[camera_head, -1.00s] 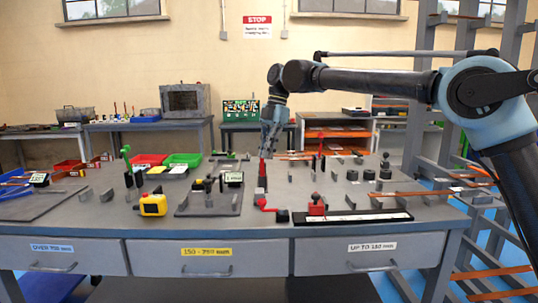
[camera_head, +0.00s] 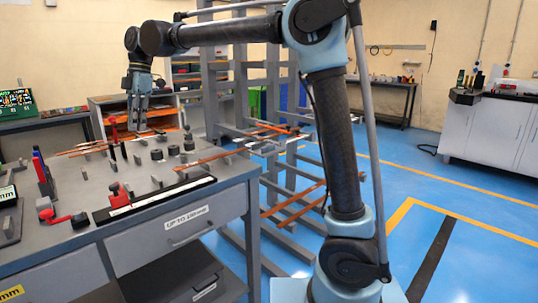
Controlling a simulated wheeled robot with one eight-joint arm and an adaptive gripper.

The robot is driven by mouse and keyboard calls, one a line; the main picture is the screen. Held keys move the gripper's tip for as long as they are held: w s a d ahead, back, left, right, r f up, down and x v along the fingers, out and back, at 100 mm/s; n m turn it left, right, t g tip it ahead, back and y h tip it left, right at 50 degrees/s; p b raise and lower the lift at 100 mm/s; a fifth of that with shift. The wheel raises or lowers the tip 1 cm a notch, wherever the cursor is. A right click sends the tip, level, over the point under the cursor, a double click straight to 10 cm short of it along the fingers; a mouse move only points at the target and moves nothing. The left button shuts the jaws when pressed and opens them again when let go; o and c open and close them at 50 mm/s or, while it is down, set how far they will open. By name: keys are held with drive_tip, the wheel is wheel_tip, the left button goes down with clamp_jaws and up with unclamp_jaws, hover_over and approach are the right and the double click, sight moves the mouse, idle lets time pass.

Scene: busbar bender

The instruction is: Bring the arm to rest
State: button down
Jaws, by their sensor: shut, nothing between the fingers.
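My arm (camera_head: 335,135) rises at the right of the view, and its forearm reaches left over the back of the workbench (camera_head: 222,202). My gripper (camera_head: 137,128) hangs fingers down above the far part of the bench top. It is shut and empty. Whether its tips touch anything on the bench cannot be told.
A red-handled tool (camera_head: 72,216) and several dark posts stand on the bench below. Copper bars (camera_head: 207,160) stick out past its right edge. A grey rack (camera_head: 240,85) stands behind my arm. Blue floor (camera_head: 470,200) is open at the right, before white cabinets (camera_head: 490,130).

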drive_tip(key=w+d+f+m+t, duration=0.1)
drive_tip(key=w+d+m, duration=0.25)
drive_tip(key=d, duration=0.65)
drive_tip(key=w+d+f+m, duration=0.1)
drive_tip(key=w+d+m, duration=0.25)
drive_tip(key=d, duration=0.55)
drive_tip(key=d+f+m+t, duration=0.1)
drive_tip(key=d+f+m, duration=0.2)
drive_tip(key=d, duration=0.6)
drive_tip(key=d+f+m+t, duration=0.1)
drive_tip(key=d+f+m, duration=0.15)
drive_tip(key=d, duration=0.65)
drive_tip(key=s+d+f+m, duration=0.5)
drive_tip(key=d+f, duration=0.2)
drive_tip(key=d, duration=0.1)
drive_tip(key=s+d+f+m+t, duration=0.1)
drive_tip(key=s+d+f+m, duration=0.4)
drive_tip(key=d+f, duration=0.2)
drive_tip(key=s+d+f+m+h, duration=0.1)
drive_tip(key=s+d+f+m, duration=0.4)
drive_tip(key=d+f, duration=0.3)
drive_tip(key=shift+s+d+t, duration=0.2)
drive_tip(key=shift+d+t, duration=0.1)
drive_tip(key=shift+d, duration=0.35)
